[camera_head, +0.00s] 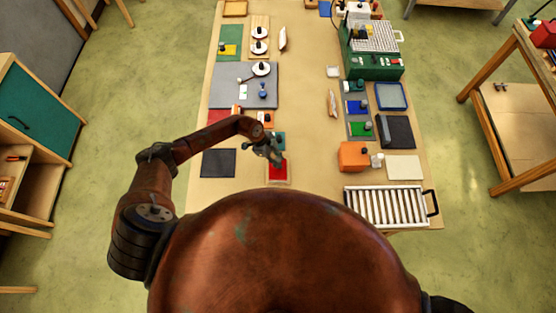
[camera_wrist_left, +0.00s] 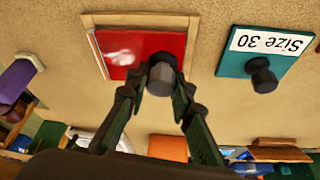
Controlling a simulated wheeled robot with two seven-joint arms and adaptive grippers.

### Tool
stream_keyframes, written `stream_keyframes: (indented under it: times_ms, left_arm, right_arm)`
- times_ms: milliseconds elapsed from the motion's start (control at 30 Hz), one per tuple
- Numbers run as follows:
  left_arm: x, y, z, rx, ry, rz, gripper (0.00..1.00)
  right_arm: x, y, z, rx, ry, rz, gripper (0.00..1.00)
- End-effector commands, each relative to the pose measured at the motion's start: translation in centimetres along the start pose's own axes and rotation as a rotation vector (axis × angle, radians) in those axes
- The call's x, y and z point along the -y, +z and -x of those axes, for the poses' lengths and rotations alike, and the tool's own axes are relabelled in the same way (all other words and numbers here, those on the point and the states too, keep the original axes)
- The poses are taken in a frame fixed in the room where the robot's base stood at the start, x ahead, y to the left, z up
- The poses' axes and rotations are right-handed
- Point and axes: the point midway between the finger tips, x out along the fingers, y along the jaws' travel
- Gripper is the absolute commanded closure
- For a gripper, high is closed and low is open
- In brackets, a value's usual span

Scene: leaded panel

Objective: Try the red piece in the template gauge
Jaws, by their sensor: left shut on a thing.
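The red piece (camera_wrist_left: 125,50) is a flat square plate with a dark knob (camera_wrist_left: 163,72). My left gripper (camera_head: 275,160) is shut on this knob, and the fingers show around it in the left wrist view (camera_wrist_left: 160,90). The red piece (camera_head: 278,171) is at a light wooden frame (camera_wrist_left: 98,19), which I take for the template gauge; the frame's rim (camera_head: 267,182) also shows in the head view. A pale strip shows along one side of the red piece. I cannot tell whether it is seated or just above. My right gripper is not in view.
A teal plate (camera_wrist_left: 235,65) with a dark knob and an upside-down "Size 30" label lies close beside the frame. A dark square mat (camera_head: 218,163) lies to the left. An orange block (camera_head: 353,156) and a white slatted rack (camera_head: 385,205) stand to the right.

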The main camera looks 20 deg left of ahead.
Motion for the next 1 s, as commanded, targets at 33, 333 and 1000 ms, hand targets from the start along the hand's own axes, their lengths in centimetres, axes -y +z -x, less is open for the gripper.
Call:
stream_keyframes:
  times_ms: [33,333,1000]
  left_arm:
    - [0.00,0.00,-0.09,-0.001,0.000,0.000,1.00]
    - [-0.02,0.27,-0.74,-0.001,0.000,0.000,1.00]
    - [0.00,-0.06,0.05,-0.001,0.000,0.000,1.00]
  right_arm:
    - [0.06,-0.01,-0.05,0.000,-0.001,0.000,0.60]
    - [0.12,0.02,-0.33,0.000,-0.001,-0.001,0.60]
    - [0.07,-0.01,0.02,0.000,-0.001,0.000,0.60]
